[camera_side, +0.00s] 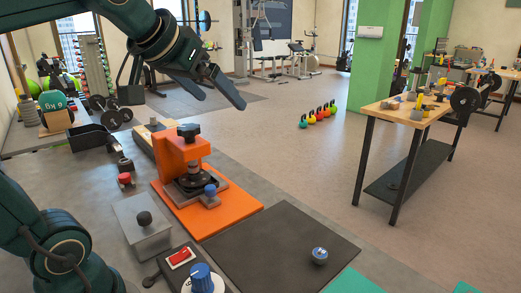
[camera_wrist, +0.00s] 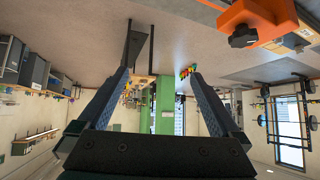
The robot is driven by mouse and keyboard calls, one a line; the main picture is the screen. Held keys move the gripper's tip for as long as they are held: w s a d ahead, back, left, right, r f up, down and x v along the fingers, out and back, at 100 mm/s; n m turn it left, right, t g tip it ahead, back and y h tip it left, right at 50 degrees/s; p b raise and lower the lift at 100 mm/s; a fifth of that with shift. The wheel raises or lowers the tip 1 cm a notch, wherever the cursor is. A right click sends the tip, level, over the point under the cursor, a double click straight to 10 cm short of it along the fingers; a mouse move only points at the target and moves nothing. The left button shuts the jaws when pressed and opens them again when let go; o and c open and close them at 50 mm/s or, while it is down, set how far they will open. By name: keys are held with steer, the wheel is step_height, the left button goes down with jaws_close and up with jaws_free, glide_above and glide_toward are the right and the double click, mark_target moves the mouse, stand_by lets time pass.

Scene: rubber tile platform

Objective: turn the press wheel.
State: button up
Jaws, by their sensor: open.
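The press is an orange frame (camera_side: 172,150) on an orange base plate, with a black lobed wheel (camera_side: 188,130) on top and a dark round plate (camera_side: 192,183) below. In the wrist view the wheel (camera_wrist: 243,37) and the orange frame (camera_wrist: 262,14) show at the upper right, outside the fingers. My gripper (camera_side: 222,100) is open and empty, held in the air above the wheel and to its right in the side view. Its two fingers (camera_wrist: 161,76) point away from the press, toward the room. Nothing is between them.
A blue-topped knob (camera_side: 210,190) stands at the press's front. A grey block with a black ball knob (camera_side: 144,218), a red button box (camera_side: 180,258) and a blue dial (camera_side: 201,276) lie nearer. A dark mat (camera_side: 270,245) to the right is mostly clear, with a small blue-topped round object (camera_side: 319,255).

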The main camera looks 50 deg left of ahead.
steer(key=w+a+n+t+y, duration=0.1)
steer(key=w+a+n+y, duration=0.15)
steer(key=a, duration=0.35)
steer(key=w+a+n+t+y, duration=0.1)
steer(key=w+a+t+y, duration=0.15)
steer(key=a, duration=0.35)
steer(key=n+y, duration=0.2)
steer(key=y, duration=0.2)
glide_above(184, 135)
steer(key=shift+t, duration=0.45)
steer(key=f, duration=1.4)
steer(key=shift+w+a+f, duration=0.1)
steer(key=shift+w+a, duration=0.1)
steer(key=shift+x, duration=2.6)
steer(key=c, duration=1.3)
steer(key=shift+m+t, duration=0.3)
steer(key=shift+m, duration=0.05)
